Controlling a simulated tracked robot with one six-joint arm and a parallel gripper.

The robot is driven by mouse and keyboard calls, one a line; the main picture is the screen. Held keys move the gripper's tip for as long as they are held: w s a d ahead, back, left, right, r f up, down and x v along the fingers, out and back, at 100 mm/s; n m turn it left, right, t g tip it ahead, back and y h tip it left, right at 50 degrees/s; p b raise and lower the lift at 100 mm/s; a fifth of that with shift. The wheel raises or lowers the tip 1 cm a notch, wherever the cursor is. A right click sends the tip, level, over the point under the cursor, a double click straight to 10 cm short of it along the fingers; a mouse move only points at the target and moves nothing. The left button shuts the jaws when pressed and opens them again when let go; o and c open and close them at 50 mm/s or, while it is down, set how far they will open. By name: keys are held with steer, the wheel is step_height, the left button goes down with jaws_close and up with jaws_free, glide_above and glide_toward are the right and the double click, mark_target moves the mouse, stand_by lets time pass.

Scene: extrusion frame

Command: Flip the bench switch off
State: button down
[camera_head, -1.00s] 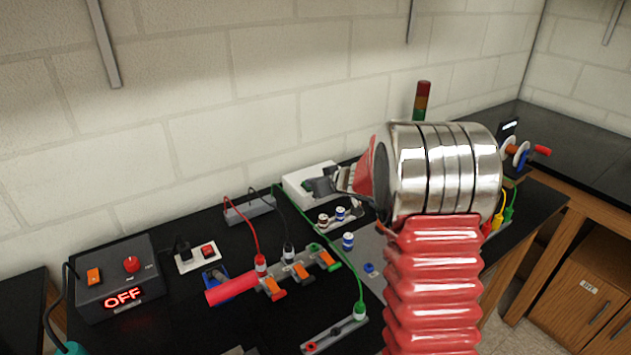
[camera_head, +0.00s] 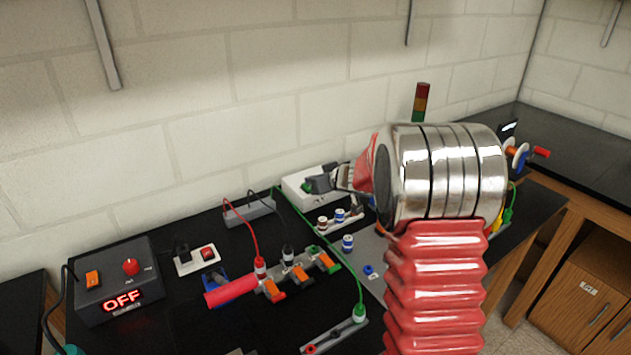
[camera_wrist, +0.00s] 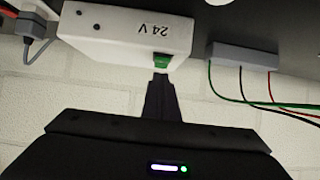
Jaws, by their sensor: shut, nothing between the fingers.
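A white box marked "24 V" (camera_wrist: 130,30) carries a green rocker switch (camera_wrist: 161,62) in the wrist view. The same white box (camera_head: 295,188) stands at the back of the black bench in the head view. My gripper (camera_wrist: 160,76) is shut and empty. Its dark fingertips are right at the green rocker; I cannot tell whether they touch it. In the head view my gripper (camera_head: 313,185) reaches left to the white box and partly covers its face. The rocker's tilt is too small to read.
A dark control box (camera_head: 118,280) at the left reads OFF. A white plate with a red switch (camera_head: 197,259), a grey terminal block (camera_head: 249,211) with wires and a board with orange levers (camera_head: 298,272) lie nearby. A stack light (camera_head: 421,103) stands behind my arm.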

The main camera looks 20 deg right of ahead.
steer(key=shift+r, duration=0.2)
steer(key=shift+r, duration=0.65)
steer(key=v, duration=1)
steer(key=shift+s+f, duration=0.2)
steer(key=shift+s, duration=0.3)
steer(key=shift+d, duration=0.15)
